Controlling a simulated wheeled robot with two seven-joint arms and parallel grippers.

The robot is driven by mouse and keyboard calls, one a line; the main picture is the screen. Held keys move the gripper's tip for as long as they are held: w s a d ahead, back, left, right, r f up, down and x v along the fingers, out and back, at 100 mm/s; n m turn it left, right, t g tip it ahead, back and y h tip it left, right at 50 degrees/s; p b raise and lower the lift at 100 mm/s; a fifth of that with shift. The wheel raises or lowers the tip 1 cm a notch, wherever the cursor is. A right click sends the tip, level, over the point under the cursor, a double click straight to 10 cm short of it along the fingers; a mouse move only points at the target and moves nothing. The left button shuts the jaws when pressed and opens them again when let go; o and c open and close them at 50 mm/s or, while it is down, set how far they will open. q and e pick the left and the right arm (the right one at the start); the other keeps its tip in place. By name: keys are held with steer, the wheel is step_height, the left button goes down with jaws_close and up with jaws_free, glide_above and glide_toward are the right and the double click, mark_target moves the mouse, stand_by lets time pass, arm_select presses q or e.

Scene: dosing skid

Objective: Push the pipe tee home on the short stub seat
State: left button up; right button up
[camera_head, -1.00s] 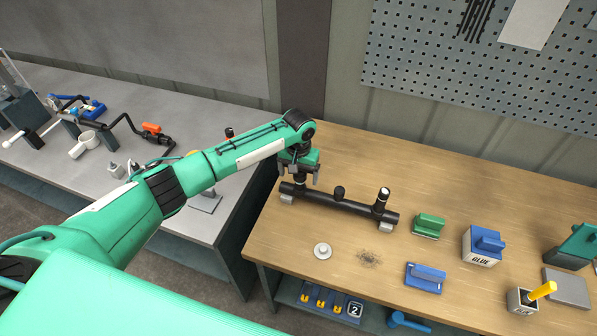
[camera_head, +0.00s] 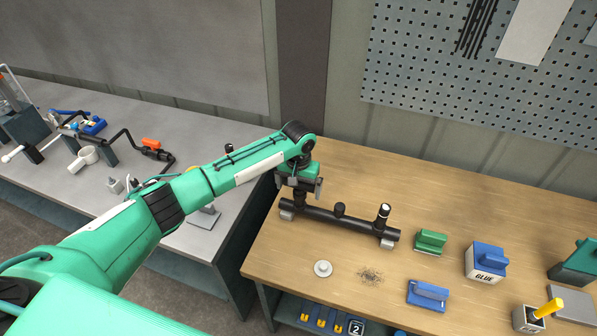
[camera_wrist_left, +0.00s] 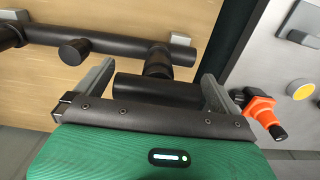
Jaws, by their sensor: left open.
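A black pipe manifold (camera_head: 320,213) lies on the wooden bench on small grey supports. It has a capped short stub (camera_head: 340,209) in the middle and a taller white-ringed stub (camera_head: 384,211) at right. A black pipe tee (camera_head: 300,199) stands at its left end, below my left gripper (camera_head: 299,188). In the left wrist view the tee (camera_wrist_left: 150,88) lies crosswise between the fingers of the open left gripper (camera_wrist_left: 157,73), its stem meeting the manifold. The seat is hidden under the stem, so depth cannot be told. My right gripper is out of view.
A green block (camera_head: 430,242), a blue glue box (camera_head: 486,262) and a blue block (camera_head: 428,294) stand to the right. A pale round disc (camera_head: 323,268) lies in front. A grey bench (camera_head: 215,160) with pipework is at left; an orange-handled valve (camera_wrist_left: 262,112) shows there.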

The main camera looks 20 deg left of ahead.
arm_select(q)
step_height(320, 180, up, 10)
steer(key=b, duration=0.3)
steer(key=shift+r, duration=0.75)
